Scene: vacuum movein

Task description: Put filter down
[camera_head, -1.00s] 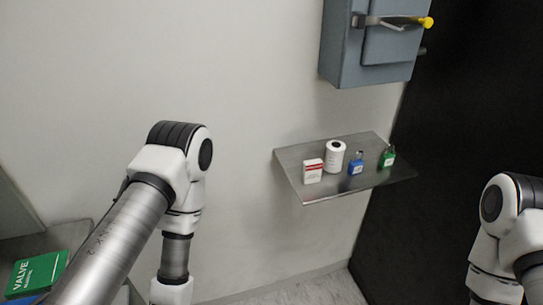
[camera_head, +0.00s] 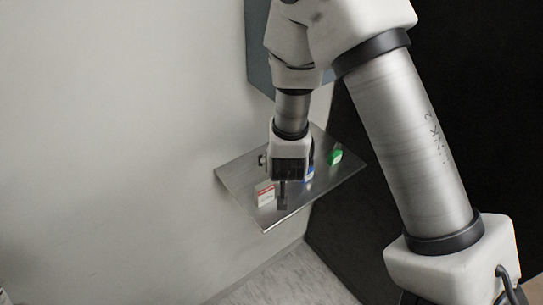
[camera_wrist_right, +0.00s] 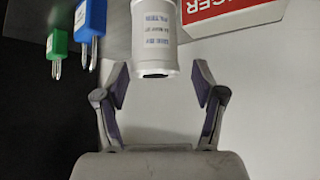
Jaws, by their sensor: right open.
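The filter (camera_wrist_right: 153,38) is a white cylinder with printed text, at the top middle of the right wrist view. My right gripper (camera_wrist_right: 160,80) is open, its fingers on either side of the filter's near end, with visible gaps and no contact. In the head view the right gripper (camera_head: 283,203) points down over the metal shelf (camera_head: 236,178), and it hides the filter there. I cannot tell whether the filter's base rests on the shelf. My left gripper is not in view.
A grey-blue wall cabinet (camera_head: 259,50) is above, partly hidden by my arm.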

